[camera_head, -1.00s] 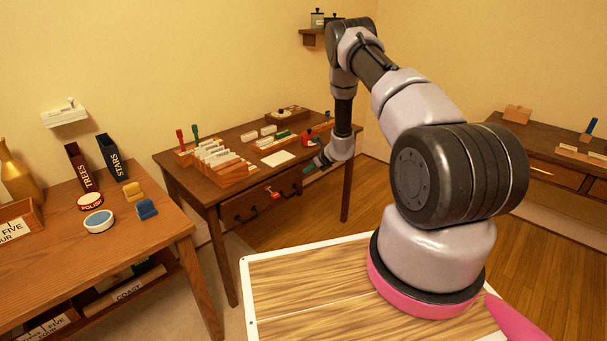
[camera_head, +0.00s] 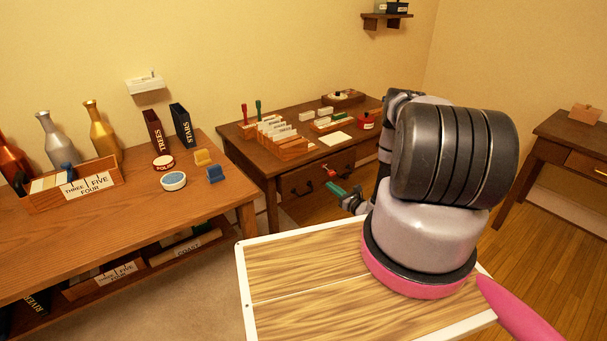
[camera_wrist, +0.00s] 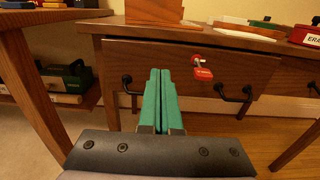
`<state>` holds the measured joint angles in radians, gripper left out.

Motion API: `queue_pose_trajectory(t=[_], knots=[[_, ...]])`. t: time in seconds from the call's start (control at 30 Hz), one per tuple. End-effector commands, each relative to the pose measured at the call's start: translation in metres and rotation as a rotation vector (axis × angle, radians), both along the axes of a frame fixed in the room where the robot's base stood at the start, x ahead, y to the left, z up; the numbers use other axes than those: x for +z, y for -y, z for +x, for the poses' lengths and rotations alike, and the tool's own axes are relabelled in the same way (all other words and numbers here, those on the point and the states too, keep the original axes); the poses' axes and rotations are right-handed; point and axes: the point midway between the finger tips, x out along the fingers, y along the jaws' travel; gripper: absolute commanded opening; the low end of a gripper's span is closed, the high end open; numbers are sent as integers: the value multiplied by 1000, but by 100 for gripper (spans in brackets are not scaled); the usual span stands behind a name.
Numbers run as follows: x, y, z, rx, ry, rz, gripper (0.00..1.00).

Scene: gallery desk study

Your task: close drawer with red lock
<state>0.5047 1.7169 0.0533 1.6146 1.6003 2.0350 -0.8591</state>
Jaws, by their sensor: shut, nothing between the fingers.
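The drawer (camera_wrist: 183,65) is a brown wooden front under the dark desk top. It has two dark handles, and a red lock (camera_wrist: 202,70) hangs near the middle of its upper part. In the head view the drawer (camera_head: 302,183) and the red lock (camera_head: 330,172) also show. I cannot tell how far the drawer stands out from the desk. My gripper (camera_wrist: 160,72) has green fingers, shut together and empty. It points at the drawer front, left of the lock and between the handles. In the head view my gripper (camera_head: 337,188) is in front of the desk.
The dark desk (camera_head: 245,131) carries a card rack (camera_head: 283,140), stamps and a red pot (camera_head: 367,121). A lighter table (camera_head: 120,215) stands left, with bottles and boxes. A desk leg (camera_wrist: 35,80) is close on the left of the wrist view. Open floor lies right.

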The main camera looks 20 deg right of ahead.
Motion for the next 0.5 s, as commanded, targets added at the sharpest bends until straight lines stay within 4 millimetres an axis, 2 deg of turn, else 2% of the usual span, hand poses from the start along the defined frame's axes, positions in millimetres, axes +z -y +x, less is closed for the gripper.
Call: queue_pose_trajectory(t=[0.5], knots=[[1, -37, 97, 6, 2, -2, 0]])
